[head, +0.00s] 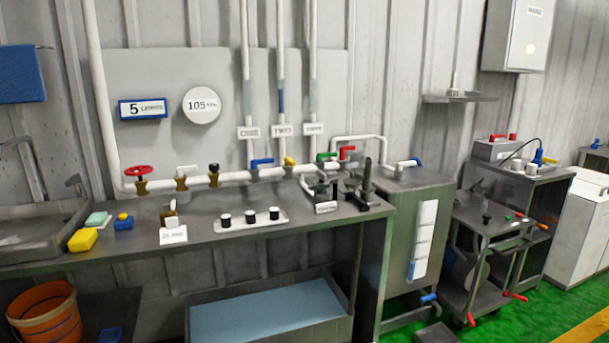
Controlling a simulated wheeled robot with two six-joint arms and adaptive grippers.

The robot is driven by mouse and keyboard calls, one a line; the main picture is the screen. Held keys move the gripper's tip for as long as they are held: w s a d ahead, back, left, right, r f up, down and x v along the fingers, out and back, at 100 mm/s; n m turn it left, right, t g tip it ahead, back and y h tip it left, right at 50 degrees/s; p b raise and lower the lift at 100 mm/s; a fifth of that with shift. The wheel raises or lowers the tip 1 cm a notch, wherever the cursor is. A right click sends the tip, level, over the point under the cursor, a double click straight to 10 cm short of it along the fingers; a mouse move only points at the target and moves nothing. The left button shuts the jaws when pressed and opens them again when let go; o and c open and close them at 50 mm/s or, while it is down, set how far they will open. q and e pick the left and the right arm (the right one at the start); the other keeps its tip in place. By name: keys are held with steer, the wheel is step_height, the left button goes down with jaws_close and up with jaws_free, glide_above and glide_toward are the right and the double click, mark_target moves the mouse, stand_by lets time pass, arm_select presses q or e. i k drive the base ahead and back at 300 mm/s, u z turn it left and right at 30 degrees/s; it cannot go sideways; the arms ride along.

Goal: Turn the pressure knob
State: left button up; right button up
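No knob carries a label that I can read as "pressure". A small black knob (213,168) stands upright on a brass fitting of the white pipe along the back of the bench. Left of it on the same pipe are a white-handled valve (182,172) and a red handwheel (139,171). A round white gauge (202,105) reading about 105 hangs on the wall panel above. Neither of my grippers is in view, and nothing touches the black knob.
The grey bench (300,236) bears sponges (83,239), a tray (252,221) with black-and-white cylinders, and a dark upright device (366,186). Lever valves in blue (262,162), yellow and green sit farther right. A cart (488,235) stands on the green floor at right.

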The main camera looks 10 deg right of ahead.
mark_target(214, 166)
steer(key=z, duration=0.45)
steer(key=k, duration=0.7)
steer(key=z, duration=0.9)
steer(key=i, duration=1.3)
steer(key=u, duration=0.9)
steer(key=i, duration=0.8)
steer(key=u, duration=0.6)
